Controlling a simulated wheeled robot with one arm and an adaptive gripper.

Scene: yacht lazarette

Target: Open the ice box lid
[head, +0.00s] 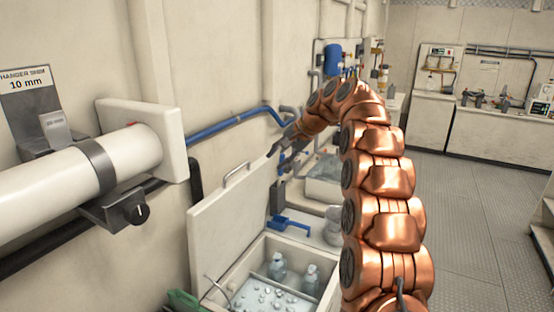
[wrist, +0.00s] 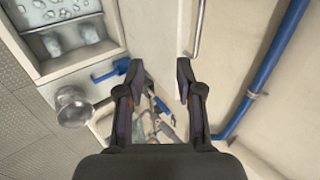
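The ice box (head: 247,262) stands at the bottom of the head view, with ice and bottles inside. Its pale lid (head: 225,228) stands raised, close to upright at the wall side. A bar handle (head: 237,173) is at the lid's upper edge. In the wrist view the box (wrist: 112,25) is at upper left, with the lid (wrist: 150,30) beside it and the handle (wrist: 198,28) right of the lid. My gripper (head: 279,153) is beyond the lid's far end in the head view. In the wrist view my gripper (wrist: 160,70) is open, with nothing between its fingers.
A blue scoop (head: 288,223) lies on the counter beyond the box. A blue pipe (head: 235,120) runs along the wall near my gripper. A white cylinder (head: 80,178) on a wall bracket fills the left. The grey floor (head: 465,215) at right is clear.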

